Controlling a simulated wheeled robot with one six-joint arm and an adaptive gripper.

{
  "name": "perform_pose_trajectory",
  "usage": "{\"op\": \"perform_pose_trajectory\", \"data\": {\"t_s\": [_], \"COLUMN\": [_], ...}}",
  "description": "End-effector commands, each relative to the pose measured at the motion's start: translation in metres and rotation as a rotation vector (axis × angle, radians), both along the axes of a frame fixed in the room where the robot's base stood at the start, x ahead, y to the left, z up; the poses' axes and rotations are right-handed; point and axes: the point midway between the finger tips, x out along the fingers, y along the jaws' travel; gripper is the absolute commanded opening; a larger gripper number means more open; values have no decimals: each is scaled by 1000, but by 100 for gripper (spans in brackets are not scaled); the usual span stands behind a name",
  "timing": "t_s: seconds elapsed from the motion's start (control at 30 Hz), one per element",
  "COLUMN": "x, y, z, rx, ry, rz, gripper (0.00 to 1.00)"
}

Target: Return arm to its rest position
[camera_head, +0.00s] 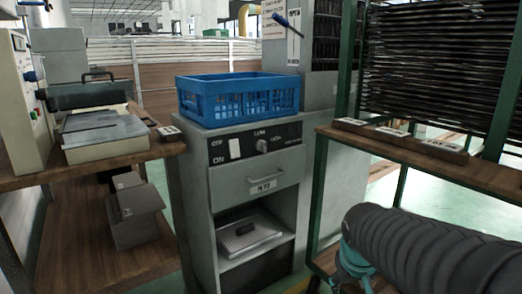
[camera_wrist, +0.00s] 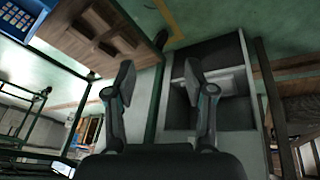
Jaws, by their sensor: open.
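My gripper (camera_wrist: 159,78) shows in the wrist view with its two dark fingers spread wide apart and nothing between them. Beyond the fingers are the floor and a grey cabinet with open compartments, seen at a tilt. In the head view, my arm's dark ribbed sleeve (camera_head: 435,250) with a teal joint fills the lower right corner, in front of the right-hand rack. The gripper itself is not visible in the head view.
A blue crate (camera_head: 238,97) stands on the grey cabinet (camera_head: 258,188). A wooden bench (camera_head: 100,168) with equipment is at left. A green-framed rack (camera_head: 327,190) with stacked dark trays (camera_head: 435,65) stands at right, close to my arm. Green floor shows between.

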Motion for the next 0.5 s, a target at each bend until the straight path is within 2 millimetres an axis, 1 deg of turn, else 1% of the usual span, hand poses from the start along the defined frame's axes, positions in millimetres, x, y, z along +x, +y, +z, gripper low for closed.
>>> {"op": "perform_pose_trajectory", "data": {"t_s": [0.03, 0.1, 0.2, 0.33, 0.4, 0.5], "x": [-24, -52, -86, -113, -121, -128], "y": [5, 13, 22, 30, 32, 32], "z": [7, 10, 16, 29, 37, 51], "rx": [29, 68, 114, 150, 155, 155], "ry": [15, 33, 40, -9, -43, -91], "rz": [-23, -50, -71, -73, -69, -62], "gripper": [54, 54, 54, 54, 54, 54]}}
